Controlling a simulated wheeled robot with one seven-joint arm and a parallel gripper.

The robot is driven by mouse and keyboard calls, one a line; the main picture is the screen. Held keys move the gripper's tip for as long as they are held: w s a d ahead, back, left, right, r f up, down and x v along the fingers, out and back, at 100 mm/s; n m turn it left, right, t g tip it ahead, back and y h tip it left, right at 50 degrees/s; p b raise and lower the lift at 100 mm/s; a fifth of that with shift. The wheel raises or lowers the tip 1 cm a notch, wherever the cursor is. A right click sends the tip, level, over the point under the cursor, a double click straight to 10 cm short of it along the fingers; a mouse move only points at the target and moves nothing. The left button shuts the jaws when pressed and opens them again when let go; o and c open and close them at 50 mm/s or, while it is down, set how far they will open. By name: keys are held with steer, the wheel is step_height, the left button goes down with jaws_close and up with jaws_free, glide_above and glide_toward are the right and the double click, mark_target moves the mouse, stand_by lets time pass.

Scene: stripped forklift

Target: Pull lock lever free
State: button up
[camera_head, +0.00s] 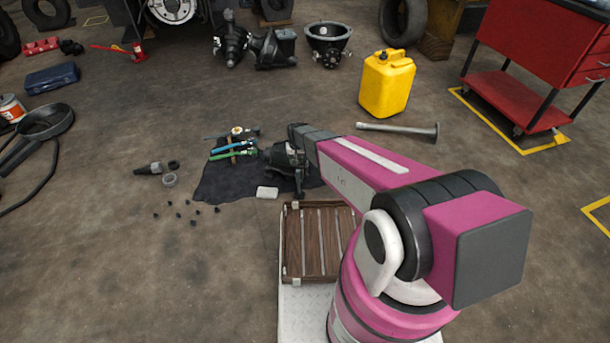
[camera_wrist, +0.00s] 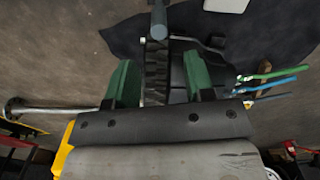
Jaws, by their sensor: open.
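My gripper (camera_wrist: 160,72) is open, its two green fingers on either side of a dark ribbed part (camera_wrist: 156,78) in the wrist view. A grey rounded bar (camera_wrist: 159,18), perhaps the lock lever, rises upright at the top of that view, beyond the fingertips and in line with the gap. I cannot tell whether either finger touches anything. In the head view my gripper (camera_head: 287,158) is low over the right part of a black cloth (camera_head: 225,183); the part beneath it is mostly hidden by my arm.
Pliers-like tools with green and blue handles (camera_head: 232,149) lie on the cloth, and a white block (camera_head: 267,192) near its front edge. A yellow jerrycan (camera_head: 387,84) and a metal shaft (camera_head: 398,130) are behind to the right. Small dark pieces lie on the floor left.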

mark_target(298, 174)
step_height(298, 174, down, 10)
steer(key=shift+f, duration=0.1)
stand_by(0.4)
steer(key=shift+s, duration=0.1)
jaws_close()
